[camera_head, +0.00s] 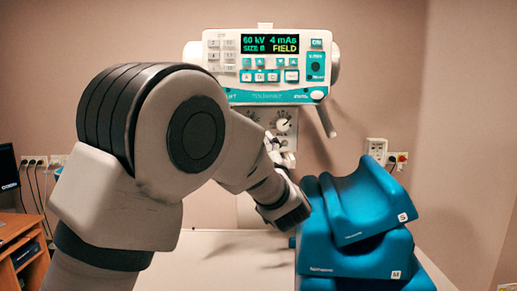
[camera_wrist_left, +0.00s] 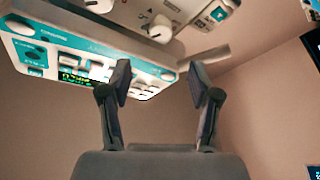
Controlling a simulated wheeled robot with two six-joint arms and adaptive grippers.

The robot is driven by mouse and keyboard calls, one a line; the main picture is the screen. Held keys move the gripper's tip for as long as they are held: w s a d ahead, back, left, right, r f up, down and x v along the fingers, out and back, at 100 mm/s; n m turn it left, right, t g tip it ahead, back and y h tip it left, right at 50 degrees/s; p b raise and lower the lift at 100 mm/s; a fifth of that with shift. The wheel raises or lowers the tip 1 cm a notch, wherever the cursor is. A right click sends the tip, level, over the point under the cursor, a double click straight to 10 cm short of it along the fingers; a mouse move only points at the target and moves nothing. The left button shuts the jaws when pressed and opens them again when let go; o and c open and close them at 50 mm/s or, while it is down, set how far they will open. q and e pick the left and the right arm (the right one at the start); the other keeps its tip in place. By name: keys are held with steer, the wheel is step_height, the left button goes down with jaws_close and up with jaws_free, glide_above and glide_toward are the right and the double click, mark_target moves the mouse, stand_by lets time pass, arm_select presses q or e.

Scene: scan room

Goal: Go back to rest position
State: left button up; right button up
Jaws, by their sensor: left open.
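My left arm comes in from the left in the head view and crosses the middle, its wrist (camera_head: 285,205) in front of the wall below the control panel (camera_head: 265,66). In the left wrist view my left gripper (camera_wrist_left: 160,82) has its two dark fingers spread, with nothing between them. The panel (camera_wrist_left: 60,52) shows behind and to the left of the fingers there, tilted in the picture; I cannot tell how far off it is. In the head view the arm hides part of the panel's lower left, and the fingers are hard to make out. My right gripper is not in view.
Blue stacked supports marked S (camera_head: 368,205) and M (camera_head: 350,258) stand on the pale table (camera_head: 215,262), right of my wrist. A knob (camera_head: 283,125) sits below the panel. A wooden desk (camera_head: 20,255) with a screen (camera_head: 8,168) is at the far left.

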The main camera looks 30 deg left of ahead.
arm_select(q)
steer(key=shift+f, duration=0.15)
stand_by(0.3)
step_height(320, 180, down, 25)
steer(key=w+d+m+h+b, duration=0.2)
steer(key=m+h, duration=0.5)
steer(key=s+d+f+m+g+h, duration=0.2)
steer(key=s+f, duration=0.2)
steer(key=f, duration=0.7)
steer(key=s+d+f+m+g+h, duration=0.15)
steer(key=s+f, duration=0.25)
steer(key=f, duration=0.7)
steer(key=s+d+f+m+g+h+b, duration=0.1)
steer(key=s+d+f+g, duration=0.1)
steer(key=s+f, duration=0.5)
steer(key=s+d+f+m+g+h+b, duration=0.1)
steer(key=s+f+g, duration=0.4)
steer(key=s, duration=1)
steer(key=s+d+f+m+g+h+b, duration=0.1)
steer(key=s+d+f+m+g+h, duration=0.1)
steer(key=s+f, duration=0.7)
steer(key=shift+s+d+m+g+h, duration=0.4)
steer(key=shift+s+m+g+h, duration=0.2)
steer(key=shift+s+g, duration=0.5)
